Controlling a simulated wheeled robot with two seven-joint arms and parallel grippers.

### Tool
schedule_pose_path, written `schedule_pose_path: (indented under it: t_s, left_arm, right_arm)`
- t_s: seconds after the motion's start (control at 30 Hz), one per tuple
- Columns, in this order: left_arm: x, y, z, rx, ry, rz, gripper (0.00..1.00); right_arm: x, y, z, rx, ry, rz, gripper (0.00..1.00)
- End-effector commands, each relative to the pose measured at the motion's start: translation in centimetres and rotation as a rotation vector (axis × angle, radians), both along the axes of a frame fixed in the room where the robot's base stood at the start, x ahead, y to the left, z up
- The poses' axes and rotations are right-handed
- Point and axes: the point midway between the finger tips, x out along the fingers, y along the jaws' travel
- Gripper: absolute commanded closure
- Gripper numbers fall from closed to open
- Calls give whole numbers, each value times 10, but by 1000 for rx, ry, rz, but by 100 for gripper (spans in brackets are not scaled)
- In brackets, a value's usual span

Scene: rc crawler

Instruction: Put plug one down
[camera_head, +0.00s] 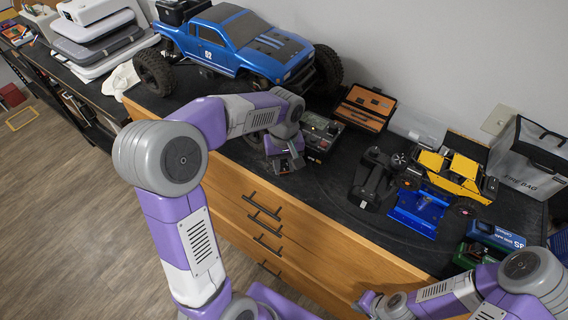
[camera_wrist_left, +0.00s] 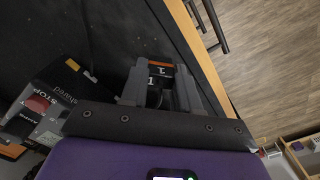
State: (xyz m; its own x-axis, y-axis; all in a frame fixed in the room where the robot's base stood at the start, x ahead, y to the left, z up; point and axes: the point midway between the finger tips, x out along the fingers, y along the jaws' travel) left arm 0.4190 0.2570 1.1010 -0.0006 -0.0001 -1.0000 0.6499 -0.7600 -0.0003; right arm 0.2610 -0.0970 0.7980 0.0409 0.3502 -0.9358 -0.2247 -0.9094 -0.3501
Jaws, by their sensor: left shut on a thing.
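Plug one (camera_wrist_left: 154,74), a small black piece with orange and a white "1" label, sits between the fingers of my left gripper (camera_wrist_left: 157,88) in the left wrist view. The gripper is shut on it, over the black bench top close to its wooden front edge. I cannot tell whether the plug touches the top. In the head view my left gripper (camera_head: 285,164) is low at the front edge, left of the charger, and hides the plug. My right gripper (camera_head: 368,300) is at the bottom, in front of the drawers, and its finger opening is unclear.
The charger (camera_head: 318,134) stands beside my left gripper; it also shows in the left wrist view (camera_wrist_left: 50,108). A blue truck (camera_head: 240,42) and an open tool case (camera_head: 366,106) are behind. A black controller (camera_head: 372,178) and a yellow crawler (camera_head: 452,172) are right. Bare bench top (camera_head: 325,190) lies between.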

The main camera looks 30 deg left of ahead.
Motion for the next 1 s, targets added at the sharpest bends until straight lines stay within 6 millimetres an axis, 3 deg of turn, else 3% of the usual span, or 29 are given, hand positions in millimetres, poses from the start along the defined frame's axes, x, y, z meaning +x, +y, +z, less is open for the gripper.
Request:
schedule_pose_path:
  t_s: [0.2, 0.23, 0.37, 0.73, 0.87, 1.0]
  left_arm:
    - [0, 0, -4, 0, 0, 0, 98]
    - [0, 0, -3, 0, 0, 0, 65]
    - [0, 0, -3, 0, 0, 0, 45]
    - [0, 0, 2, 0, 0, 0, 44]
    - [1, 0, 21, 0, -4, 0, 44]
    - [1, 0, 53, -1, -7, -1, 44]
  right_arm:
    - [0, 0, -3, 0, 0, 0, 100]
    - [0, 0, -2, 0, 0, 0, 100]
    - [0, 0, -2, 0, 0, 0, 100]
    - [0, 0, 2, 0, 0, 0, 100]
    - [0, 0, 4, 0, 0, 0, 100]
    - [0, 0, 9, 0, 0, 0, 100]
